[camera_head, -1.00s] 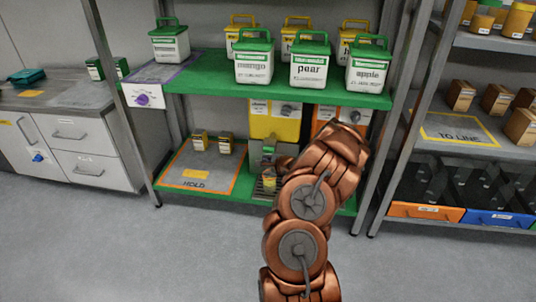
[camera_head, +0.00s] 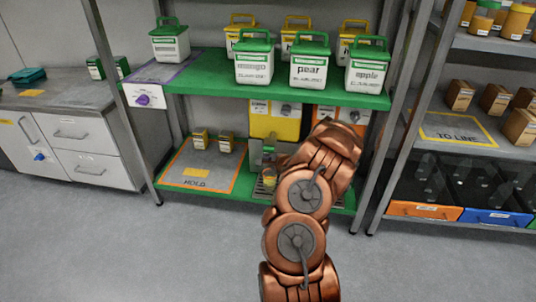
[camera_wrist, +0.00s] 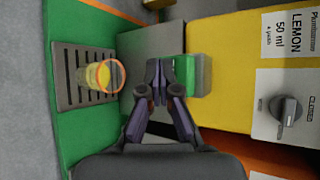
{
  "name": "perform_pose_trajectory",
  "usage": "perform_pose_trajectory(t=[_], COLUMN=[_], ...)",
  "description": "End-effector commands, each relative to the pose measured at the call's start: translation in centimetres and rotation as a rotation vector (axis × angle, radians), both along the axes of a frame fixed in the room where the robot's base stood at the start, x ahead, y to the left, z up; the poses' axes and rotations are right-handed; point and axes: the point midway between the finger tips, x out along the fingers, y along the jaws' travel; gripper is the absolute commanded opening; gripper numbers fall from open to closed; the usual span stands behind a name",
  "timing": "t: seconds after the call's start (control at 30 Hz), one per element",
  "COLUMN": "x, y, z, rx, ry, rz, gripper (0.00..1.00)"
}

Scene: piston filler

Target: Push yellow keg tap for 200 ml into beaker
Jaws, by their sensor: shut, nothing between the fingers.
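The yellow keg (camera_head: 275,126) stands on the lower shelf. In the wrist view its yellow body (camera_wrist: 230,45) carries a label reading LEMON 50 ml a push, and a grey dial (camera_wrist: 285,110). A green and grey part (camera_wrist: 187,75), apparently the tap, juts from its front. The clear beaker (camera_wrist: 103,75), with some yellow in it, stands on the slotted drip tray (camera_wrist: 70,97); the beaker also shows in the head view (camera_head: 270,179). My gripper (camera_wrist: 158,80) is shut and empty, close in front of the green part; I cannot tell whether they touch. My arm hides it in the head view.
An orange keg (camera_head: 328,113) stands right of the yellow one, partly behind my arm. The green upper shelf (camera_head: 210,82) with several tubs hangs above. Shelf posts flank the bay.

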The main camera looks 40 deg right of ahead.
Motion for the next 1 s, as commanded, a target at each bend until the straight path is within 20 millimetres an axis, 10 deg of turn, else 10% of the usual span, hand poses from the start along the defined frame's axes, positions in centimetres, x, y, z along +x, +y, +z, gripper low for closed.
perform_pose_trajectory(t=[1.0], x=[0.39], y=[-0.80], z=[0.05], rx=[0.000], ry=[0.001], rz=[-0.003], gripper=[0.00])
